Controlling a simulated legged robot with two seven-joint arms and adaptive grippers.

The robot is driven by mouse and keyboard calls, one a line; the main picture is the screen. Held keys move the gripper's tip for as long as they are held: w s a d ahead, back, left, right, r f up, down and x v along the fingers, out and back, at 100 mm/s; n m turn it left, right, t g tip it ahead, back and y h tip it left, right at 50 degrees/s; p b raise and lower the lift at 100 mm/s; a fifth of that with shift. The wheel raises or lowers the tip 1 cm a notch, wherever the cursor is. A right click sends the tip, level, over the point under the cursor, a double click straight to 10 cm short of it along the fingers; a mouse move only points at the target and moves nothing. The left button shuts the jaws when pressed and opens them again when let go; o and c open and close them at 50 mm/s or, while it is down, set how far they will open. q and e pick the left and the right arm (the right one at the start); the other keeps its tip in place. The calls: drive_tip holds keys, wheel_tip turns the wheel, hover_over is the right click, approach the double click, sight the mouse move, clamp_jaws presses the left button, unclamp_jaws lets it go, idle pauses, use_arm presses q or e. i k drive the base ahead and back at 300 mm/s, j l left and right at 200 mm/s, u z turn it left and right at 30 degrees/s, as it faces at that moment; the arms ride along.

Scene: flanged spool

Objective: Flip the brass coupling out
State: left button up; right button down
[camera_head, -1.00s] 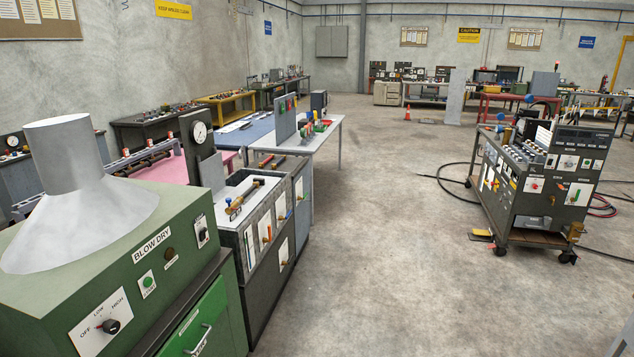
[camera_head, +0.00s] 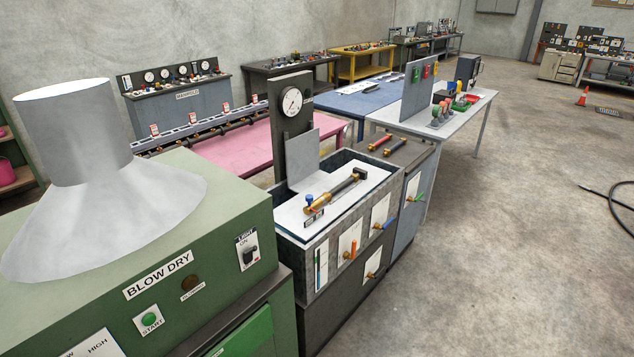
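A dark, rod-like piece with brass-coloured parts (camera_head: 318,207) lies slanted across the pale top of a grey bench (camera_head: 322,258), near the middle of the view. A small blue knob and a small label are at its near end, and a dark block is at its far end. I cannot tell which brass part is the coupling. Neither of my grippers is in view.
A green BLOW DRY cabinet (camera_head: 215,265) with a metal hood (camera_head: 85,185) fills the near left. A dial gauge (camera_head: 292,101) stands behind the grey bench. A white table (camera_head: 482,102) is beyond it. The floor (camera_head: 530,240) on the right is largely clear.

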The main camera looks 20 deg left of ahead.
sight(312, 205)
drive_tip(key=i+l+u, duration=0.15)
drive_tip(key=i+u, duration=0.25)
drive_tip(key=i+l+u, duration=0.25)
drive_tip(key=u, duration=0.15)
drive_tip(key=i+l+u, duration=0.8)
drive_tip(key=k+l, duration=0.05)
drive_tip(key=k, duration=0.05)
